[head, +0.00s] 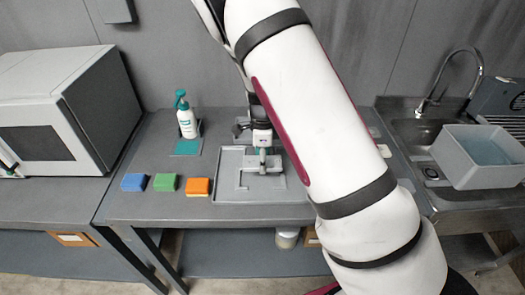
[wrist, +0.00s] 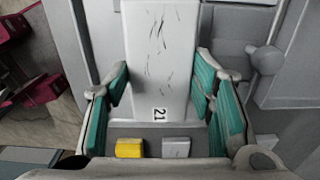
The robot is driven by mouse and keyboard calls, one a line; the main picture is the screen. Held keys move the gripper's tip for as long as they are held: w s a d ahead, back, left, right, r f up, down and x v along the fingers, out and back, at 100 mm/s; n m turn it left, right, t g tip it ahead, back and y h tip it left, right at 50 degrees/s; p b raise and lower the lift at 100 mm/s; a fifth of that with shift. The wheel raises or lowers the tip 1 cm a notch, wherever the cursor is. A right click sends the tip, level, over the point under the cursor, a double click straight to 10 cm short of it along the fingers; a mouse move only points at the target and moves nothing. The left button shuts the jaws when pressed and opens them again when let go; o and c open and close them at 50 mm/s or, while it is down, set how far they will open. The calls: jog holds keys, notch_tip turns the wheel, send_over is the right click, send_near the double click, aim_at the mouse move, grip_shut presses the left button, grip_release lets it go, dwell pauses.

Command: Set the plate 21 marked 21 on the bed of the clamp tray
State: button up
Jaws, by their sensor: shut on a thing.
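Plate 21 (wrist: 158,60) is a pale, scratched plate with a black 21 on a white label in the wrist view. My gripper (wrist: 162,95) is shut on it, with a teal-padded finger at each side. In the head view my gripper (head: 263,152) points down over the clamp tray (head: 228,190), a flat grey tray with a raised rim on the table. A light plate edge shows below the fingers there. I cannot tell whether the plate touches the tray bed. A lever with a round knob (wrist: 266,59) stands right of the plate in the wrist view.
Blue (head: 134,182), green (head: 165,182) and orange (head: 198,187) sponges lie left of the tray. A pump bottle (head: 186,118) stands behind them. A microwave-like box (head: 60,110) is at left; a sink with a grey bin (head: 480,165) is at right.

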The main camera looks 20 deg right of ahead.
aim_at(261, 179)
jog(key=shift+s+a, duration=0.15)
jog(key=shift+a, duration=0.1)
jog(key=shift+a+f, duration=0.15)
jog(key=shift+f, duration=0.2)
jog(key=shift+f+b, duration=0.35)
jog(key=shift+f, duration=0.85)
jog(key=shift+f+b, duration=0.45)
jog(key=shift+f, duration=1)
dwell(0.7)
jog(key=o, duration=1.6)
jog(key=shift+o, duration=0.2)
notch_tip(261, 179, up, 12)
